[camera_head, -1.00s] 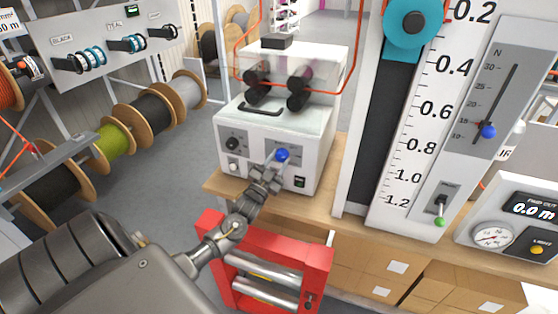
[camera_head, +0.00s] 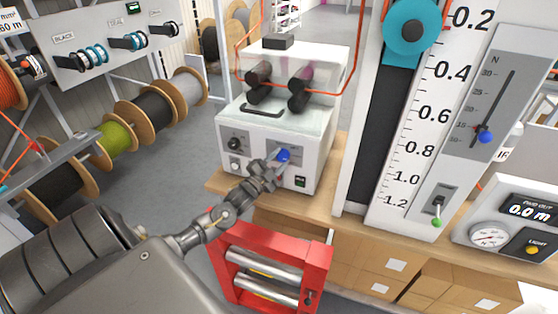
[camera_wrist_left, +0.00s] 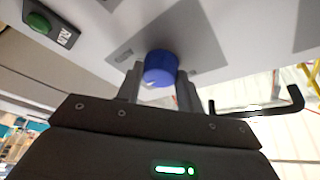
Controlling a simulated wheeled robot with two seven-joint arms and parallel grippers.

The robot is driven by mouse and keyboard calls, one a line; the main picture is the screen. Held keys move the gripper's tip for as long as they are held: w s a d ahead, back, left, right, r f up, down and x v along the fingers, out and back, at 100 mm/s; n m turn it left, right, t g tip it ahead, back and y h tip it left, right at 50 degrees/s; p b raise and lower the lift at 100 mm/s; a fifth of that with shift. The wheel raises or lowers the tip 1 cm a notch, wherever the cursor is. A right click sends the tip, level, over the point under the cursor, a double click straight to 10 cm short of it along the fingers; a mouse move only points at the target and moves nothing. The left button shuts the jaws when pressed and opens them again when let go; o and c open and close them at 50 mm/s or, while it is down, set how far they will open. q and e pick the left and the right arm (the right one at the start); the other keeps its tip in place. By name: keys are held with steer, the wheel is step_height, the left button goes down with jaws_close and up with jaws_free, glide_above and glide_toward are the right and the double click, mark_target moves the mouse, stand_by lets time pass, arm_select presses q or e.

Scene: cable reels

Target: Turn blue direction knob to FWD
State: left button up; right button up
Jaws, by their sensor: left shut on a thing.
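The blue direction knob (camera_head: 284,156) is on the front panel of the white machine (camera_head: 262,139), on the panel's right part. In the left wrist view the blue knob (camera_wrist_left: 161,68) sits between the two fingers of my left gripper (camera_wrist_left: 159,85). In the head view my left gripper (camera_head: 276,163) reaches up to the knob from below left and is shut on it. The knob's markings and pointer are too small or hidden to read. My right gripper is not in view.
A black knob (camera_head: 233,144) sits left on the same panel, and a green-lit switch (camera_head: 301,181) is below right. A red roller frame (camera_head: 314,275) stands below my left arm.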

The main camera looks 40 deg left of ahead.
arm_select(q)
steer(key=o, duration=1)
steer(key=shift+s+f, duration=0.2)
steer(key=shift+s, duration=0.05)
steer(key=b+v, duration=0.3)
steer(key=v, duration=0.7)
steer(key=shift+s, duration=0.15)
